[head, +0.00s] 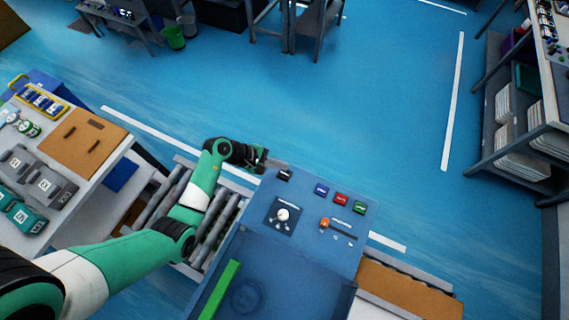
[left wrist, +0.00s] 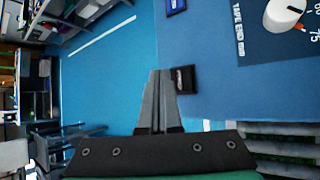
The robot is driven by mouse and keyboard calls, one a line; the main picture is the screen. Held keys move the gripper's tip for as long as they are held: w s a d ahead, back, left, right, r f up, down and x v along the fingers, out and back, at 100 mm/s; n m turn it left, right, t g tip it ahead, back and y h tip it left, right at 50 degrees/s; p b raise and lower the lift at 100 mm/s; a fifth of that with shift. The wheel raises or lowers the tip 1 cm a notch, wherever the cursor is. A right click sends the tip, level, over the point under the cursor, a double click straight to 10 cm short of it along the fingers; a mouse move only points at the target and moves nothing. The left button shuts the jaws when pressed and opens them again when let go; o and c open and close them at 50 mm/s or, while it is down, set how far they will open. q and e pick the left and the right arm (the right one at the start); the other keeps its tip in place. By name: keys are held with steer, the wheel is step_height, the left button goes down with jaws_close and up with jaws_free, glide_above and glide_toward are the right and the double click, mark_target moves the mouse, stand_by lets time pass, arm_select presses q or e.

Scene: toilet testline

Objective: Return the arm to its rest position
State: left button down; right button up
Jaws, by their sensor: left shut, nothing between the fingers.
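My left arm (head: 195,195) is green and white and reaches in from the lower left of the head view. Its left gripper (head: 262,160) is at the back left corner of the blue control panel (head: 305,249), close to a black switch (head: 285,175). In the left wrist view the gripper fingers (left wrist: 158,85) are together and empty. The black switch (left wrist: 183,79) shows just right of the fingertips there. I cannot tell whether the fingers touch it. My right gripper is not in view.
The panel carries a white-knobbed dial (head: 283,214), blue, red and green buttons (head: 341,199) and an orange knob (head: 324,223). A roller conveyor (head: 222,212) runs under my arm. A table with boxes (head: 85,140) stands left, shelves (head: 520,125) right.

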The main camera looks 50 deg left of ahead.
arm_select(q)
step_height(320, 180, up, 3)
steer(key=shift+f+p, duration=0.15)
steer(key=shift+p, duration=0.7)
